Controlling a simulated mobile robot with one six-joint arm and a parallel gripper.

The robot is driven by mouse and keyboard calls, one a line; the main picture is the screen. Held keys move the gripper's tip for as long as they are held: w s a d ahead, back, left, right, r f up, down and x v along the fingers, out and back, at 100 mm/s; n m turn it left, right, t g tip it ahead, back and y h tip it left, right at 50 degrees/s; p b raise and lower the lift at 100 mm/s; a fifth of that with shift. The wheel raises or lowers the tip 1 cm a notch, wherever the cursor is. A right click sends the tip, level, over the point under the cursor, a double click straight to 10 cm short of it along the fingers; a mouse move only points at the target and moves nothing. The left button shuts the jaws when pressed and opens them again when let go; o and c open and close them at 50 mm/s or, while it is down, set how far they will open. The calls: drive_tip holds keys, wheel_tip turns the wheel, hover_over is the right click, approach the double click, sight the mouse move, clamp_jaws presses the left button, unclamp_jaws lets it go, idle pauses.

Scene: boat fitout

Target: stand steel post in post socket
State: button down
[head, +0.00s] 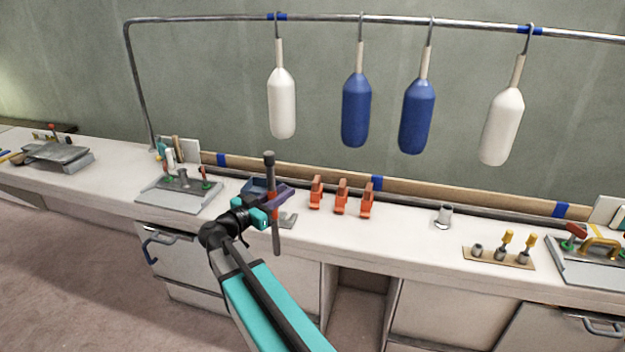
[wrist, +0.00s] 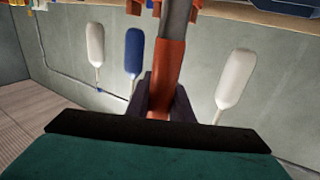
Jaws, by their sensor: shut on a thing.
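The steel post (head: 275,236) is a grey rod with a dark cap on top and an orange-red sleeve around its middle. My gripper (head: 272,196) is shut on the post at the sleeve. It holds the post nearly upright at the bench front. In the wrist view the orange sleeve (wrist: 167,72) runs up between the dark fingers (wrist: 168,103). A short grey metal tube (head: 444,212) standing on the bench to the right looks like the post socket. It is well apart from the post, and its inside is too small to see.
Several orange clamp-like parts (head: 342,197) stand right of my gripper. A grey tray (head: 155,196) with tools is at left. A wooden board with yellow-handled pieces (head: 497,257) is at right. White and blue fenders (head: 356,110) hang from a rail above. The bench around the tube is clear.

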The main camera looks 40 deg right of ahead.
drive_tip(key=s+a+f+n+t+y+b, duration=0.1)
drive_tip(key=a+f, duration=0.3)
drive_tip(key=a, duration=0.4)
drive_tip(key=s+a+f+n+t+y+b, duration=0.1)
drive_tip(key=a+f+n+t, duration=0.1)
drive_tip(key=a, duration=0.6)
drive_tip(key=s+a+f+n+t+y+b, duration=0.1)
drive_tip(key=a+f+t, duration=0.2)
drive_tip(key=a+f, duration=0.2)
drive_tip(key=a, duration=0.3)
drive_tip(key=shift+s+f+n, duration=0.15)
drive_tip(key=shift+f+n, duration=0.15)
drive_tip(key=shift+f, duration=0.05)
